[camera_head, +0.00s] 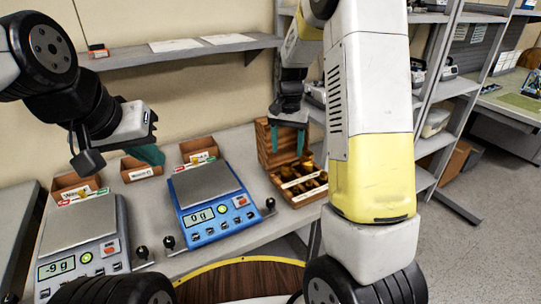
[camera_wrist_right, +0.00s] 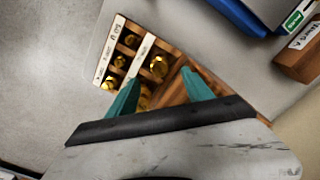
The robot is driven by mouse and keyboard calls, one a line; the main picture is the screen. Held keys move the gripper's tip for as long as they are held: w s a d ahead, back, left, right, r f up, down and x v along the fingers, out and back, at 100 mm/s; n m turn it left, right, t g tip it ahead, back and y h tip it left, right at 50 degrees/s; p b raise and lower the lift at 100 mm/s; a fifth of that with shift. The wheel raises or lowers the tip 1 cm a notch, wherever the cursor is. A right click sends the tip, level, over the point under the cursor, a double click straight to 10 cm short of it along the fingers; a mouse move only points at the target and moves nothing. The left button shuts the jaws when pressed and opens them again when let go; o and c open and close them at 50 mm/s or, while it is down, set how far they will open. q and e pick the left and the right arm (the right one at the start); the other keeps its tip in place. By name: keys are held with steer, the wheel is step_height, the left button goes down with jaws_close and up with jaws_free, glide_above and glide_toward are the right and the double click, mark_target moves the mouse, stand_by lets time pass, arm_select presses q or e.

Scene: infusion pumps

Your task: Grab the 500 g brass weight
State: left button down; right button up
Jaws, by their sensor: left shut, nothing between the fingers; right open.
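A wooden weight box (camera_head: 303,199) stands on the bench with its lid (camera_head: 266,143) upright. Brass weights sit in its compartments; in the right wrist view a large one (camera_wrist_right: 158,66) lies near my fingers, with smaller ones (camera_wrist_right: 130,41) beside white label strips. The labels are too small to read, so I cannot tell which is the 500 g weight. My right gripper (camera_head: 288,140) is open above the box; in the right wrist view its teal fingers (camera_wrist_right: 160,88) straddle the large-weight side, apparently empty. My left gripper (camera_head: 150,155) is shut and empty, away to the left.
A blue scale (camera_head: 208,218) reading 0 g stands left of the box. A grey scale (camera_head: 80,240) reading -9 g is further left. Small cardboard bins (camera_head: 198,149) line the bench's back. A wall shelf (camera_head: 180,54) runs above; shelving (camera_head: 440,88) stands right.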

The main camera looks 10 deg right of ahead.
mark_target(287, 164)
steer(key=shift+w+f, duration=0.15)
steer(key=shift+f, duration=0.35)
step_height(287, 164, down, 7)
steer(key=shift+d, duration=0.1)
steer(key=shift+c, duration=0.4)
steer(key=shift+r, duration=0.1)
jaws_close()
